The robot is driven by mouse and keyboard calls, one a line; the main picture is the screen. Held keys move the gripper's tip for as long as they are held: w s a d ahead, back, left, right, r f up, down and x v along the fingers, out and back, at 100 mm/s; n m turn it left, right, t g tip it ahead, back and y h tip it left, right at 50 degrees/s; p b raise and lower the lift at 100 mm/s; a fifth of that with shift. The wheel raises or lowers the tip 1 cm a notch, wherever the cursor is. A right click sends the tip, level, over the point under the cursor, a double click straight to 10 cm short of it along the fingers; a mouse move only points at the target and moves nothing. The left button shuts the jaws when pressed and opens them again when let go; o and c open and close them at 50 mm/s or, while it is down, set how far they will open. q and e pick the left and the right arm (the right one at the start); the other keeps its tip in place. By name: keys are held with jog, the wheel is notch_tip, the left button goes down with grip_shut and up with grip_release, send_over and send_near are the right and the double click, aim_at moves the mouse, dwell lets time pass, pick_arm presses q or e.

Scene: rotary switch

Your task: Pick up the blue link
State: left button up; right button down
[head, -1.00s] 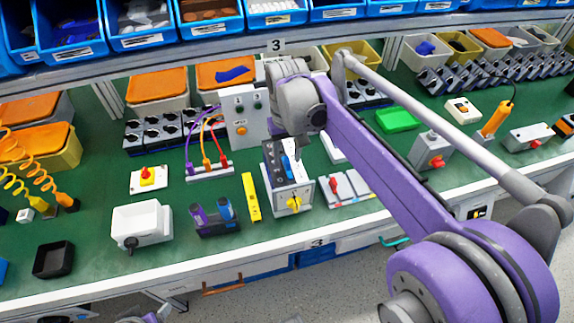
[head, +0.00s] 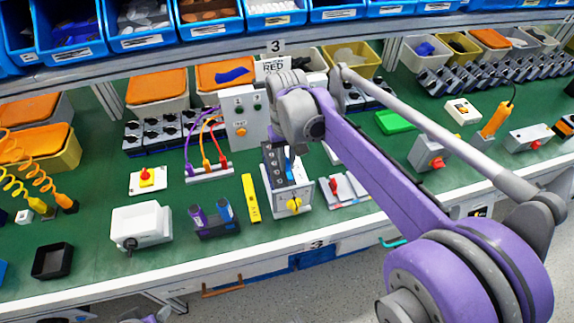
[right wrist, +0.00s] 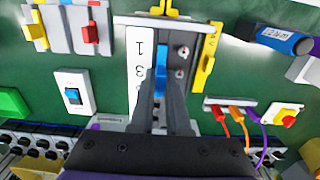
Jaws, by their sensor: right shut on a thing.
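The blue link (right wrist: 161,82) is a small blue piece between the fingers of my right gripper (right wrist: 160,74) in the right wrist view. The fingers are shut on it. In the head view a bit of the blue link (head: 289,165) shows at the top of the rotary switch box, a light box with a dark numbered face (head: 276,168) and a yellow knob (head: 294,204). My right gripper (head: 292,150) is mostly hidden behind its wrist there. I cannot tell whether the link still touches the box.
A yellow level (head: 250,198) and a holder with blue and purple cylinders (head: 215,218) are left of the box. A panel with a red lever (head: 340,188) is close on its right. A grey button box (head: 243,118) stands behind it. Green bench (head: 100,260) is free at front left.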

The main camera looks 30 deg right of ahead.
aim_at(287, 161)
notch_tip(287, 161, up, 10)
jog(key=shift+f+p, duration=0.1)
jog(key=shift+p, duration=0.45)
notch_tip(287, 161, up, 3)
jog(key=shift+r+p, duration=0.1)
jog(key=shift+p, duration=1.1)
